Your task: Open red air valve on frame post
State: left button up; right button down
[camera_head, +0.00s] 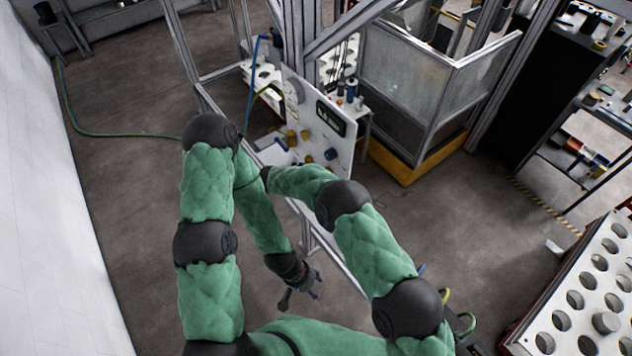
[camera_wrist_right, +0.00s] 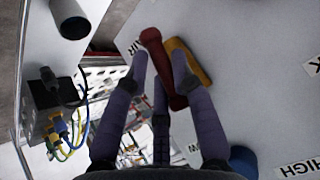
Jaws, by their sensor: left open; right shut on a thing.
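The red valve handle (camera_wrist_right: 160,62) stands on the white panel in the right wrist view, beside the AIR label (camera_wrist_right: 137,46). My right gripper (camera_wrist_right: 161,75) is shut on it, with dark fingers on both sides. A yellow-orange handle (camera_wrist_right: 193,64) sits close to the right finger; I cannot tell whether they touch. In the head view the panel (camera_head: 300,92) is on the frame, and the red valve and right gripper are hidden behind my arms. My left gripper (camera_head: 301,287) is open and empty, hanging low in front of the frame.
A blue knob (camera_wrist_right: 243,160) and a HIGH label (camera_wrist_right: 298,167) are near the right finger. A dark-ended cylinder (camera_wrist_right: 72,20) and cables are at left. In the head view a fenced cell (camera_head: 420,90) stands behind and a tray with round holes (camera_head: 565,300) at right.

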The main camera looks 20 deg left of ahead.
jog(key=shift+w+a+n+g+h+b, duration=0.1)
jog(key=shift+n+g+h+b, duration=0.3)
jog(key=shift+g+h+b, duration=0.25)
jog(key=shift+r, duration=0.1)
jog(key=c, duration=1.1)
grip_release()
jog(key=shift+o, duration=0.2)
